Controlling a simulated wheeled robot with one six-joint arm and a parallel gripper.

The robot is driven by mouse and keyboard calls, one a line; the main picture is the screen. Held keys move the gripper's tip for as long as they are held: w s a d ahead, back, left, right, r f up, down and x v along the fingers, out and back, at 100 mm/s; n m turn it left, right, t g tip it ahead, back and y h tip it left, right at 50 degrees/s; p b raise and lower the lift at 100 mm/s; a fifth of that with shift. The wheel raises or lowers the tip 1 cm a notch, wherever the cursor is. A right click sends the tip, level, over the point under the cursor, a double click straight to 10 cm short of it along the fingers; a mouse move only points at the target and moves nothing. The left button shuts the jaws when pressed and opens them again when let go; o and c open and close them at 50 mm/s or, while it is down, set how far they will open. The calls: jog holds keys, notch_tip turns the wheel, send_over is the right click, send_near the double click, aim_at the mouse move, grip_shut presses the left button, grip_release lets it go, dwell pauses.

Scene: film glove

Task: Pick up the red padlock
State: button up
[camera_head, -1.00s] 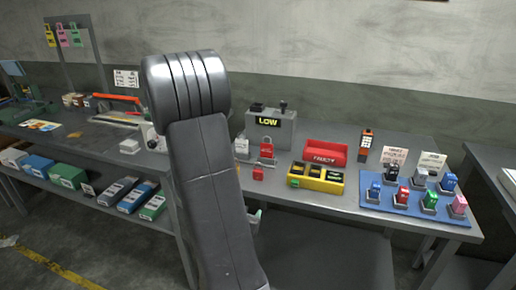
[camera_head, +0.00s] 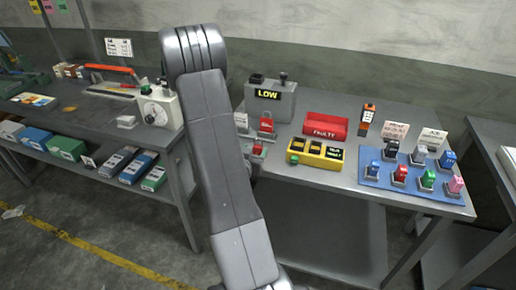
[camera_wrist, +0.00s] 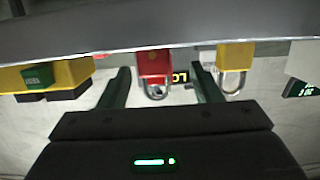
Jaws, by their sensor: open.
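In the wrist view, which looks upside down, a red padlock (camera_wrist: 153,64) with a silver shackle appears between the fingers of my gripper (camera_wrist: 160,69). The fingers are open, with visible space beside the padlock, and hold nothing. In the head view, a small red block (camera_head: 258,149) is near the bench's front edge, close to my arm. Another red lock-like object (camera_head: 266,123) stands behind it. I cannot tell for certain which one is between the fingers. My arm hides most of the gripper in the head view.
A yellow padlock (camera_wrist: 235,57) is beside the red one. On the bench are a yellow bin (camera_head: 316,158), a red FAULTY bin (camera_head: 326,127), a grey LOW device (camera_head: 272,100) and a blue mat (camera_head: 411,201) with several padlocks. The bench edge (camera_wrist: 220,43) crosses the wrist view.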

aim_at(257, 150)
jog(key=p+x, duration=0.1)
jog(key=x, duration=0.3)
jog(key=shift+s+d+p, duration=0.1)
jog(key=shift+d+p, duration=0.25)
jog(key=shift+p, duration=0.05)
jog(key=shift+w+d+f, duration=0.1)
jog(key=shift+w+f, duration=0.15)
jog(key=shift+w, duration=0.25)
jog(key=c, duration=1.1)
jog(key=shift+r, duration=0.15)
